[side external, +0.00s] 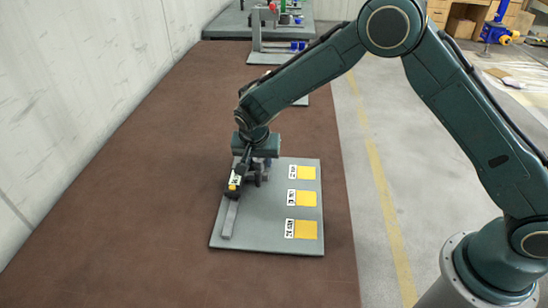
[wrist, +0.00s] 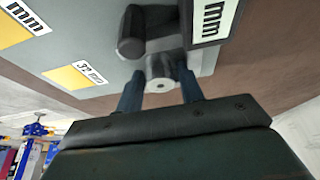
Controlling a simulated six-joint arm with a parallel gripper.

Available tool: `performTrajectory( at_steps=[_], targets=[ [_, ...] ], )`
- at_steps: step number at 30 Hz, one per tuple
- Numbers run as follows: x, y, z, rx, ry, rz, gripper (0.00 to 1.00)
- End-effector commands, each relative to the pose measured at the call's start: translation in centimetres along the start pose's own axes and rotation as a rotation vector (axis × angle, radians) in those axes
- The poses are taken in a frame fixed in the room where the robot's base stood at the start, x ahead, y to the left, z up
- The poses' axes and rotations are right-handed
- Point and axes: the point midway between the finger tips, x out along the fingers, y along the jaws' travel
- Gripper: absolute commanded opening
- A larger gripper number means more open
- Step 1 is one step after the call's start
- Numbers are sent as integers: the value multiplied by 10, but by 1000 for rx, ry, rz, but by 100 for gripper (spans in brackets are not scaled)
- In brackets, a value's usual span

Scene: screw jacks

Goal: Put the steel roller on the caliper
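The caliper is a grey bar (side external: 230,217) with a dark display head (side external: 235,184), lying along the left side of the grey board; its labelled display also shows at the top of the wrist view (wrist: 212,20). My gripper (side external: 262,167) is low over the board beside the caliper head. In the wrist view its two blue fingers flank the steel roller (wrist: 160,84), a small grey cylinder with a dark centre hole, and appear shut on it. Whether the roller touches the caliper is hard to tell. A dark cylinder (wrist: 132,32) stands just beyond the fingers.
The grey board (side external: 262,232) has several yellow squares (side external: 306,230) with mm labels along its right side. The brown bench (side external: 150,215) is clear to the left, up to a white wall (side external: 85,90). Equipment stands at the far end of the bench.

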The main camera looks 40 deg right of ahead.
Motion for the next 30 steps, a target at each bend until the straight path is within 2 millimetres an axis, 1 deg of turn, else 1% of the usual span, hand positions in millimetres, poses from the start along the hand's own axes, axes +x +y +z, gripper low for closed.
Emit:
performTrajectory(
  at_steps=[8, 14, 20, 30],
  targets=[
    [-1, 0, 0, 0, 0, 0, 38],
    [-10, 0, -1, 0, 0, 0, 38],
    [-34, -1, -1, -1, 0, -2, 38],
    [-89, -1, -2, 1, 2, -2, 38]
  ],
)
